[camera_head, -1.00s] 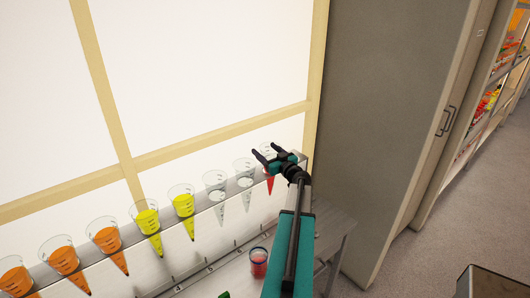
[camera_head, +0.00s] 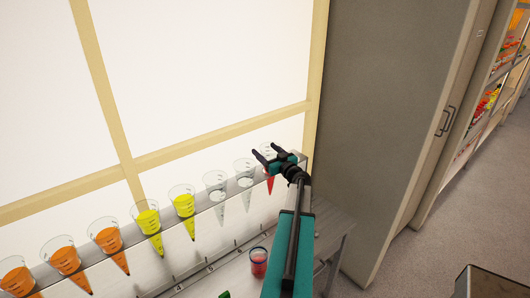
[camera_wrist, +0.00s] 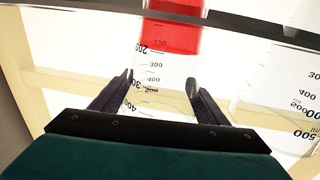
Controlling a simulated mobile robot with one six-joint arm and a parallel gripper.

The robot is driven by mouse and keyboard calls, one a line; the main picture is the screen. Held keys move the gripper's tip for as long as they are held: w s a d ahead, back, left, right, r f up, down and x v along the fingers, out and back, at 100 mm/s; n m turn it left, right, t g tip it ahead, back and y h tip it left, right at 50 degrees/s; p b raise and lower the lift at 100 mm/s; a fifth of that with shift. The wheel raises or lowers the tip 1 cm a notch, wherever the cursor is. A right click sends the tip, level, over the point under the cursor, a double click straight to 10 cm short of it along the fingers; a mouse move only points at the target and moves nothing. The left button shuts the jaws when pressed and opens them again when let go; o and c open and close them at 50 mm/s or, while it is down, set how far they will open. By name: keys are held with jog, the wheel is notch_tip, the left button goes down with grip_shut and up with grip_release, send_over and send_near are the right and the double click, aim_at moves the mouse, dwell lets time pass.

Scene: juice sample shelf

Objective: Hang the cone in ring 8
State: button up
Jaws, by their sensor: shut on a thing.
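A clear graduated cone with red liquid in its lower part (camera_head: 270,185) is at the right end of the metal ring rail (camera_head: 205,208). My gripper (camera_head: 262,152) is at its upper part, with the fingers on either side of it. In the wrist view my gripper (camera_wrist: 159,82) holds the cone (camera_wrist: 160,72) between its fingers. The red part (camera_wrist: 172,38) lies beyond the fingertips and crosses the line of the rail (camera_wrist: 262,30). The cone's rim is partly hidden by my gripper. I cannot tell whether it rests fully in the ring.
Two empty cones (camera_head: 215,184) hang just left of it, then two yellow (camera_head: 182,200) and several orange cones (camera_head: 105,238). A cup of red liquid (camera_head: 258,262) stands on the bench below. A tall grey cabinet (camera_head: 385,110) rises at right. A lit panel is behind.

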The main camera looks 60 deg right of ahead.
jog(key=shift+f+b, duration=0.3)
jog(key=shift+f, duration=0.6)
dwell(0.6)
jog(key=o, duration=1.6)
jog(key=shift+s, duration=0.1)
jog(key=b+v, duration=0.3)
jog(key=v, duration=1)
jog(key=shift+s+a+b, duration=0.2)
jog(key=shift+s+b, duration=0.1)
jog(key=shift+b, duration=0.05)
